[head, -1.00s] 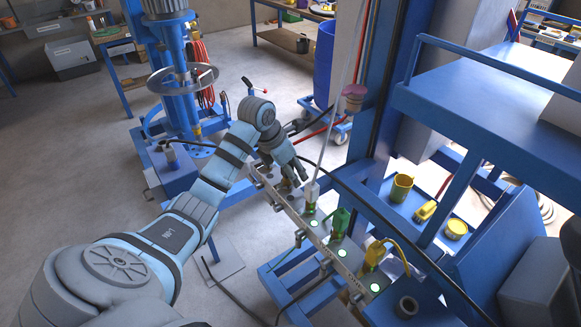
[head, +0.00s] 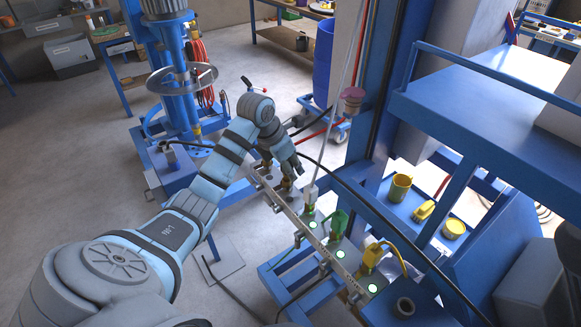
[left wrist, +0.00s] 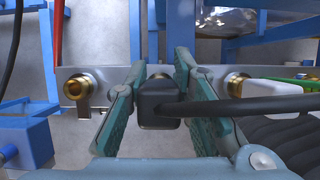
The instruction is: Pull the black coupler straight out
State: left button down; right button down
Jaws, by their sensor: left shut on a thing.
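In the left wrist view the black coupler (left wrist: 160,98) sits between the teal pads of my left gripper (left wrist: 158,108), which is shut on it. A thick black cable runs from it to the right. In the head view my left gripper (head: 287,178) is at the far part of the metal rail (head: 318,240) and hides most of the coupler. My right gripper is not in view.
A bare brass socket (left wrist: 75,88) is left of the coupler, a white coupler (left wrist: 275,88) right of it. Green (head: 339,222) and yellow (head: 373,254) couplers stand nearer along the rail.

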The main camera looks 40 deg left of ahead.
pick_arm(q)
jog(key=shift+r+p, duration=0.55)
jog(key=shift+r, duration=1.55)
jog(key=shift+r, duration=2)
